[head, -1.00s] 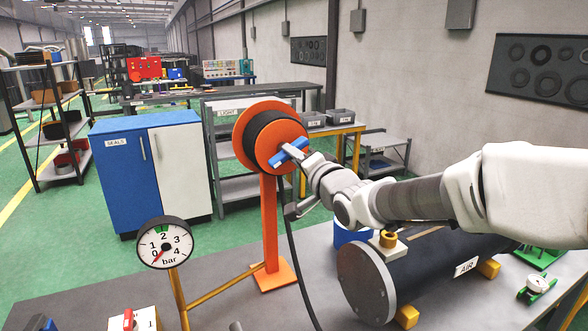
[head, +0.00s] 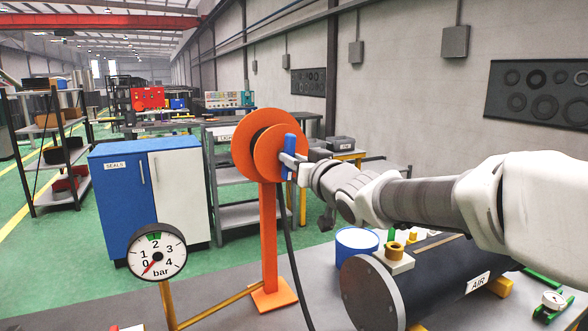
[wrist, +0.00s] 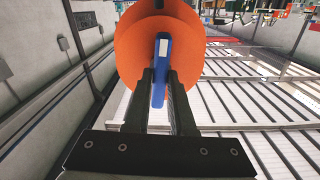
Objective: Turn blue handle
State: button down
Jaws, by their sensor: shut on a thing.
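The blue handle (head: 289,143) is a short bar on the front of an orange reel (head: 268,158). The bar stands about upright in the head view. My gripper (head: 289,169) is shut on the handle, reaching in from the right. In the wrist view the two dark fingers (wrist: 159,80) lie on either side of the blue handle (wrist: 162,50), with the orange disc behind it. The reel sits on an orange post (head: 268,240). A dark hose (head: 293,265) hangs from it; little or no hose shows on the drum.
A round bar gauge (head: 156,252) stands at lower left, its needle near 0. A dark AIR cylinder (head: 430,285) lies below my arm, with a blue drum (head: 355,243) behind it. A blue and white cabinet (head: 120,200) stands behind, at left.

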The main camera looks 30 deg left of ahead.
jog(key=shift+f+n+b, duration=0.1)
jog(key=shift+n+b, duration=3.65)
jog(key=shift+n, duration=5.85)
jog(key=c, duration=0.8)
grip_release()
jog(key=shift+o, duration=0.2)
jog(key=shift+s, duration=0.1)
